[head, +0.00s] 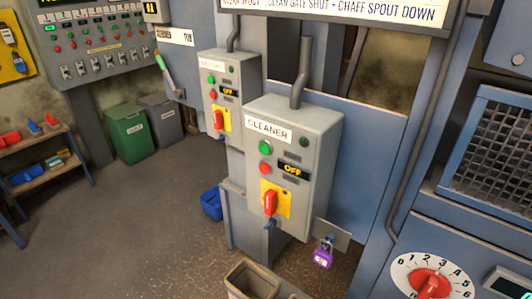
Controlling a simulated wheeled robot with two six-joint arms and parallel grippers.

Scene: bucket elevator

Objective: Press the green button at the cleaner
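The grey control box labelled CLEANER (317,150) stands in the middle of the head view. Its round green button (265,148) is in plain sight below the label. A red button (265,168) sits just under it. A small display (293,170) beside the buttons reads OFF. Below, a red rotary handle (270,203) sits on a yellow plate and points roughly up and down. Neither of my grippers is in view, and nothing covers the green button.
A similar box (241,75) stands behind to the left, also showing OFF. A purple padlock (323,257) hangs at a plate below the cleaner box. A numbered dial (432,283) is at lower right. A wooden bin (252,280) stands below.

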